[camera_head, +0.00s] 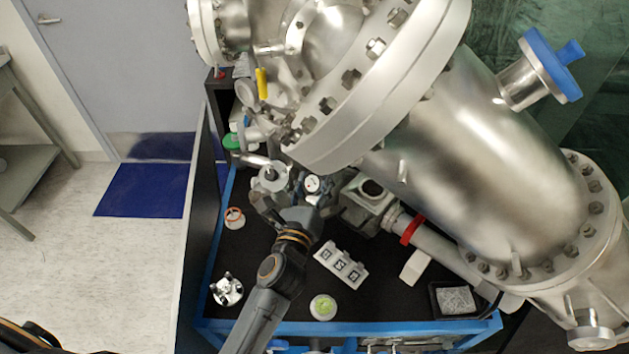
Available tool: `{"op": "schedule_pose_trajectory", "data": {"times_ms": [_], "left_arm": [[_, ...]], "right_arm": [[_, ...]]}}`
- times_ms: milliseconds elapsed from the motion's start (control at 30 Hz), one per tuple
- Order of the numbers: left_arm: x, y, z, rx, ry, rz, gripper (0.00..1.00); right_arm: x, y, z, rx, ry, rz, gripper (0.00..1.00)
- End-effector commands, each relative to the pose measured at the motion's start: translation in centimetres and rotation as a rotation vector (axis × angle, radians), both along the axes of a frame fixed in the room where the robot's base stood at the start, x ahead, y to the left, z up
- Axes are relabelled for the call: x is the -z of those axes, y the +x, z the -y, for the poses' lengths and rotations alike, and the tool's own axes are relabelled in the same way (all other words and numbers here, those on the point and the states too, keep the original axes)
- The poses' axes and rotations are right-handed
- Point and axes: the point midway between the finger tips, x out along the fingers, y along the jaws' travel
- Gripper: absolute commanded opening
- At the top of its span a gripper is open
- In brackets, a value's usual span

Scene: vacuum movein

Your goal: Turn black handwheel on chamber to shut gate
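A large shiny metal chamber (470,140) with bolted flanges fills the upper right. A round grey metal fitting (270,177) and a small white-faced gauge (312,184) are right by the gripper. I cannot clearly make out a black handwheel; it may be hidden in this cluttered spot. The fingertips blend into the metal parts, so their opening and any contact are unclear.
A black-topped cart with a blue rim (400,327) stands below the chamber. On it are a white block (341,265), a round container (323,307), a small metal part (227,290) and a black tray (436,305). A red-banded pipe (412,231) crosses right. Open floor (110,265) lies left.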

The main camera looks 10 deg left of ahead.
Motion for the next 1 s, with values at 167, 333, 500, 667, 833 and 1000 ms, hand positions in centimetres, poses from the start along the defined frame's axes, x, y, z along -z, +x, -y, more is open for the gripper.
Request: {"op": "schedule_pose_trajectory", "data": {"times_ms": [167, 333, 500, 667, 833, 1000], "left_arm": [[-0.01, 0.0, 0.0, 0.001, 0.001, 0.0, 0.17], [-0.01, 0.0, -0.04, 0.015, 0.015, 0.007, 0.17], [-0.04, 0.02, -0.05, 0.061, 0.058, 0.03, 0.17], [-0.03, 0.0, -0.06, 0.14, 0.126, 0.068, 0.17], [0.04, 0.03, -0.09, 0.247, 0.222, 0.121, 0.17], [0.11, 0.04, -0.06, 0.362, 0.32, 0.179, 0.17]], "right_arm": [[0.0, -0.14, -0.01, 0.0, 0.0, -0.002, 0.4], [-0.05, -0.16, -0.04, 0.001, 0.0, -0.003, 0.4], [-0.18, -0.17, -0.12, 0.001, 0.001, -0.003, 0.4], [-0.31, -0.18, -0.22, 0.002, 0.003, -0.003, 0.4], [-0.21, -0.18, -0.25, 0.002, 0.003, -0.003, 0.4], [0.26, -0.17, -0.26, 0.002, 0.003, -0.003, 0.4]]}}
